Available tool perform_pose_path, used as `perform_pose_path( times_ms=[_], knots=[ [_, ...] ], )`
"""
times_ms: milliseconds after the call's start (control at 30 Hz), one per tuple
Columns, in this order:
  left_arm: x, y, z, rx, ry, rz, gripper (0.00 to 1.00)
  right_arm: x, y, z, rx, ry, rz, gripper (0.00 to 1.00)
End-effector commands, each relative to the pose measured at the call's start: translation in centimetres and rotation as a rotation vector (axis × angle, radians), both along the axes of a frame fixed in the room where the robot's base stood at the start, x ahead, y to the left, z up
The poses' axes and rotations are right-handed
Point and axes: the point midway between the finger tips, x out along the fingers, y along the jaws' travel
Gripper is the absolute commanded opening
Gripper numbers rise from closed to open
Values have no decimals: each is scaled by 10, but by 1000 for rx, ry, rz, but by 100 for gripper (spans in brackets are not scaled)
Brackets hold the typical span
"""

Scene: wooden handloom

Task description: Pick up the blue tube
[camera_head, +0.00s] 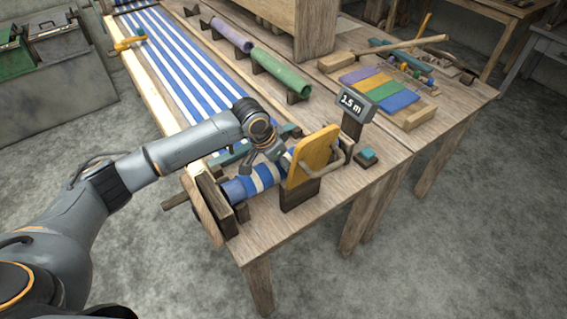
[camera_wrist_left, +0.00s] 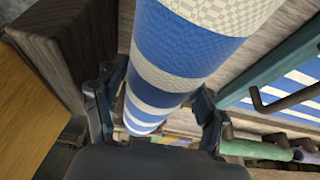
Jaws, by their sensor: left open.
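A blue-and-cream striped cloth roll (camera_head: 262,178) lies across the loom's front end. My left gripper (camera_head: 265,158) is open just over it. In the left wrist view the striped roll (camera_wrist_left: 185,50) runs between the two open fingers of my left gripper (camera_wrist_left: 155,112); whether they touch it I cannot tell. A plain violet-blue tube (camera_head: 232,35) rests on dark wooden stands farther back, apart from my gripper. It also shows in the left wrist view (camera_wrist_left: 306,157), at the lower right. No other plain blue tube shows. My right gripper is not in view.
A green tube (camera_head: 280,70) lies on stands in line with the violet-blue one. A yellow panel with a handle (camera_head: 312,155) and a "1.5 m" display (camera_head: 356,102) stand right of the roll. Striped cloth (camera_head: 185,70) stretches back along the loom.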

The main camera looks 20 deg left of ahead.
Motion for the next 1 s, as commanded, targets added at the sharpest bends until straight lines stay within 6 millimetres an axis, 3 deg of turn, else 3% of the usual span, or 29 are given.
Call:
perform_pose_path(
  times_ms=[233,533,833,1000],
  knots=[
    [1,0,-3,0,0,0,71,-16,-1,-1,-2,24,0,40],
    [1,-1,-3,0,0,0,12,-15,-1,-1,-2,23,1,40],
    [2,-1,4,-1,-4,-1,11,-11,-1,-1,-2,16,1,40],
    [3,-1,31,-2,-8,-1,11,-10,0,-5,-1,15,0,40]
  ],
)
